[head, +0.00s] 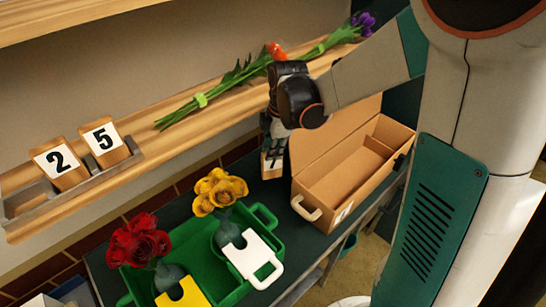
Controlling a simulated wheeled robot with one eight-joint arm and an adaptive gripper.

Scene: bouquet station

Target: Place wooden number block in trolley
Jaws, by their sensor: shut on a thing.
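My gripper (275,143) points down and is shut on a wooden number block (272,164). The block has a white face with a dark figure, possibly a 7, partly covered by the fingers. The block is just left of the cardboard box, over the dark green trolley top (292,226). I cannot tell whether it touches that top. Two other wooden number blocks, a 2 (60,164) and a 5 (106,142), stand in a grey holder (32,197) on the wooden shelf at the left.
An open cardboard box (327,205) stands on the trolley, right of the held block. A green tray (200,262) holds red flowers (137,241) and yellow flowers (219,190) in vases. Stemmed flowers (225,82) lie on the shelf (165,112) behind my gripper.

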